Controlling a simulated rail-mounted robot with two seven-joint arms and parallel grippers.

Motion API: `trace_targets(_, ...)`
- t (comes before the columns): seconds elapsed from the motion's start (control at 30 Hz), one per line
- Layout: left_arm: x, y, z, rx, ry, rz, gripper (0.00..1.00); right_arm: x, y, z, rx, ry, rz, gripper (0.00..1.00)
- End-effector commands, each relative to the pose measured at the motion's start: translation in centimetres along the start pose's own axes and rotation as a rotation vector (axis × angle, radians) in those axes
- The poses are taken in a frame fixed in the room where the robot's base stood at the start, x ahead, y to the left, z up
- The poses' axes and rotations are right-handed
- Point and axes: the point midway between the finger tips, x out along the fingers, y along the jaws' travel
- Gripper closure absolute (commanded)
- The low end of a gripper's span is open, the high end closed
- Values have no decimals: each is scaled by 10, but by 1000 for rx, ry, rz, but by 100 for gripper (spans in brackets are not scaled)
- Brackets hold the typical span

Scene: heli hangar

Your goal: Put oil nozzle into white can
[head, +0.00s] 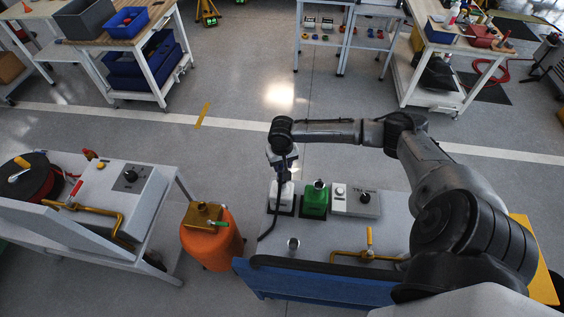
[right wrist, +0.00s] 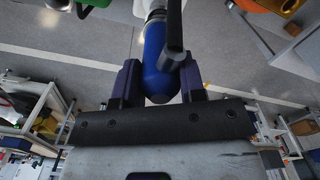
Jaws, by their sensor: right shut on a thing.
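My right gripper (head: 283,160) is shut on the oil nozzle and points down over the white can (head: 284,194). The nozzle's blue body (right wrist: 157,65) sits between the two fingers in the right wrist view, with a dark lever beside it. A black hose (head: 271,220) hangs down along the left of the can. The white can stands on the grey cart top next to a green can (head: 315,200). The nozzle is directly above or at the can's top. Its tip is hidden, so I cannot tell whether it is inside. My left gripper is not in view.
A grey control box (head: 356,200) and a small metal cup (head: 293,244) are on the same cart, with a yellow pipe (head: 365,256) near its front edge. An orange drum (head: 212,240) stands to the left. Open floor lies behind the cart.

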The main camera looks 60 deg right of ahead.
Motion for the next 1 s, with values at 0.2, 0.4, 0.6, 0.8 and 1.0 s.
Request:
trace_targets(0.2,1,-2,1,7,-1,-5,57,6,0,0,1,0,-1,100)
trace_targets(0.4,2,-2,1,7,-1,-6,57,12,0,0,1,0,-2,100)
trace_targets(0.6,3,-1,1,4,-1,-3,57,18,-1,0,1,0,-2,100)
trace_targets(0.8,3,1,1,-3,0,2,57,18,0,0,0,1,-1,48)
trace_targets(1.0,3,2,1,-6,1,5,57,18,0,0,0,0,-1,33)
